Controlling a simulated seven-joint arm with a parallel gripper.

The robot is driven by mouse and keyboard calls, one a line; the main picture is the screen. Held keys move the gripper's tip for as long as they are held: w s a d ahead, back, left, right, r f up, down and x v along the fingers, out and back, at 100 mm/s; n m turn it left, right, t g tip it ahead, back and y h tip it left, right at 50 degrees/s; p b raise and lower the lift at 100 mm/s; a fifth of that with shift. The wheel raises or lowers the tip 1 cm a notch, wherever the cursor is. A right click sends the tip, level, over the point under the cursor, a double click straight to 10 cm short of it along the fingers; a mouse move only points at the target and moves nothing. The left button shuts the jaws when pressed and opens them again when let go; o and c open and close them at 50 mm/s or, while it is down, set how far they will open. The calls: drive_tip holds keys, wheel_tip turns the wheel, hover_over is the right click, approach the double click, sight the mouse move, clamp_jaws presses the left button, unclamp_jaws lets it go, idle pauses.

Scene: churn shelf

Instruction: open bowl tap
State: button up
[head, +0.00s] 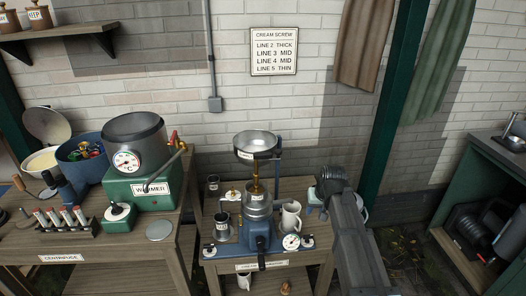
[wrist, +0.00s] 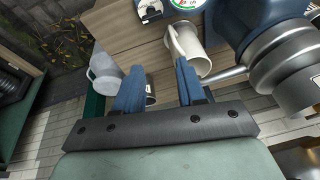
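The metal supply bowl (head: 257,141) sits on top of the blue cream separator (head: 258,228), with a label on its front. A brass-coloured stem (head: 255,176) runs down below the bowl to a metal drum; the tap's handle is too small to tell apart, so I cannot tell its setting. My gripper (head: 316,194) is to the right of the separator, below bowl height and apart from the bowl. In the wrist view its two blue fingers (wrist: 160,78) are spread with a gap between them. The bowl is not clearly visible in the wrist view.
A white mug (head: 290,216) stands right of the separator and also shows beyond the fingers in the wrist view (wrist: 190,48). A grey mug (wrist: 104,72) is left of the fingers. A green warmer (head: 143,184) stands on the left bench. A sign (head: 274,51) hangs behind.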

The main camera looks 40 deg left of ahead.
drive_tip(key=w+a+r+n+y, duration=0.1)
drive_tip(key=a+r+n, duration=0.1)
drive_tip(key=a+r, duration=0.55)
drive_tip(key=a+r+n+y, duration=0.1)
drive_tip(key=a+r, duration=0.3)
drive_tip(key=r, duration=0.7)
wheel_tip(320, 180, up, 14)
drive_tip(key=n+g+h, duration=0.2)
drive_tip(key=n+g, duration=0.3)
drive_tip(key=n, duration=1.1)
hover_over(261, 154)
drive_tip(key=w+d, duration=0.4)
drive_tip(key=x, duration=1.4)
drive_tip(key=shift+w, duration=0.1)
clamp_jaws()
